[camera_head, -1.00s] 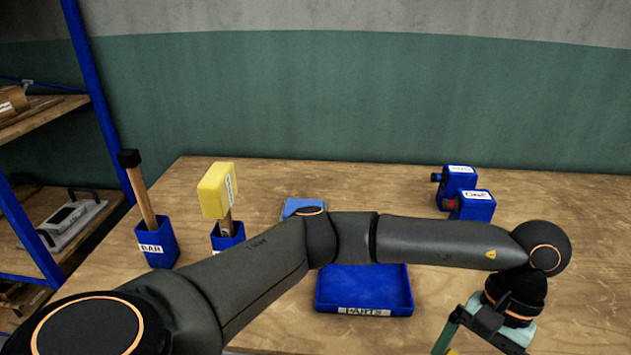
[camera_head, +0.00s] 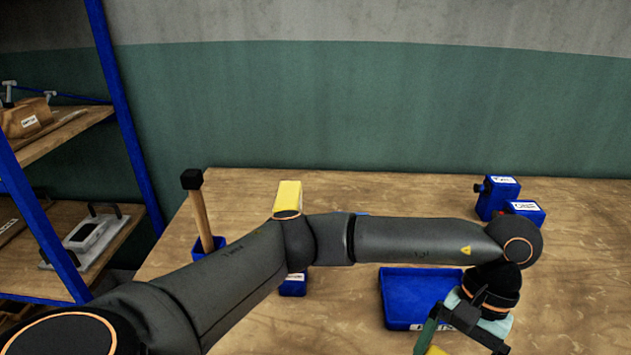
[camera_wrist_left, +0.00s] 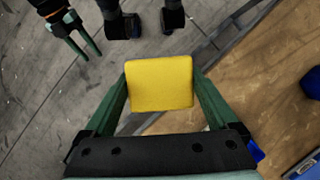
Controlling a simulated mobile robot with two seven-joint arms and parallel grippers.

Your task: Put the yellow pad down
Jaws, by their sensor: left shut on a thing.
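The yellow pad (camera_wrist_left: 160,84) is gripped between the two green fingers of my left gripper (camera_wrist_left: 162,88) in the left wrist view. It hangs over grey floor, near the wooden table's edge. In the head view my left gripper (camera_head: 447,338) is at the bottom right, with only a bit of the pad (camera_head: 436,350) showing at the frame edge. My right gripper (camera_wrist_left: 84,42) shows at the upper left of the left wrist view, its green fingers apart and empty.
The wooden table (camera_head: 590,260) carries a blue tray (camera_head: 408,298), two blue blocks (camera_head: 523,208) with labels at the right, and a black-topped hammer (camera_head: 199,210) and a yellow-headed tool (camera_head: 288,194) in blue holders. Shelving (camera_head: 65,135) stands left. Table at far right is clear.

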